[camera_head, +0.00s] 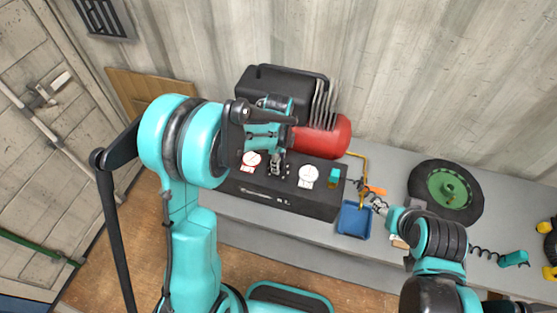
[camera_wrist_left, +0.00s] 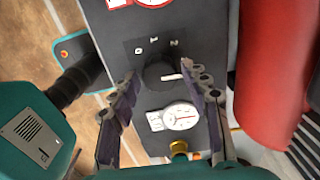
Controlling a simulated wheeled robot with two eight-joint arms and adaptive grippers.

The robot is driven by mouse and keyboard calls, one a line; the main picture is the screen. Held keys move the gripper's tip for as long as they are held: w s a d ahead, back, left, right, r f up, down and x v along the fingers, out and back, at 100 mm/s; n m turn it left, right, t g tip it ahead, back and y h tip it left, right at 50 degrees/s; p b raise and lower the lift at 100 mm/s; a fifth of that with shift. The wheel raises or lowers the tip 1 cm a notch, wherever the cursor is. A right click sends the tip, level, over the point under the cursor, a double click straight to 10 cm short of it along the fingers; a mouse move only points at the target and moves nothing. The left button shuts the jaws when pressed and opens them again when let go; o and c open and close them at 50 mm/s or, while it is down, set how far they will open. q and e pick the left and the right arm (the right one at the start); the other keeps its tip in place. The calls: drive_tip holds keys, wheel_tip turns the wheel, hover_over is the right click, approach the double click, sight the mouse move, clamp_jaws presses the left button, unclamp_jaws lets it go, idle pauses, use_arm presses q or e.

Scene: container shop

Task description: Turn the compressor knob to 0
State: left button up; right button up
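The black compressor panel (camera_head: 240,185) stands on the bench with two round white gauges (camera_head: 309,176). In the left wrist view the dark round knob (camera_wrist_left: 158,72) sits on this panel, with small white marks that look like 0, 1 and 2 beyond it. Its white pointer line (camera_wrist_left: 172,77) points right, away from the 0 mark at the left. My left gripper (camera_wrist_left: 160,76) is open, one finger on either side of the knob; contact is unclear. In the head view my left gripper (camera_head: 279,168) covers the knob between the gauges. My right gripper (camera_head: 378,205) is small beside the blue tray; its opening is unclear.
A red tank (camera_head: 324,137) lies behind the panel, beside a black case (camera_head: 290,79). A blue tray (camera_head: 354,220), an orange-handled tool (camera_head: 375,190) and a wheel with a green hub (camera_head: 447,189) lie on the bench to the right. A corrugated wall stands behind.

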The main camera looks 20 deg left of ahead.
use_arm(q)
drive_tip(key=c, duration=0.7)
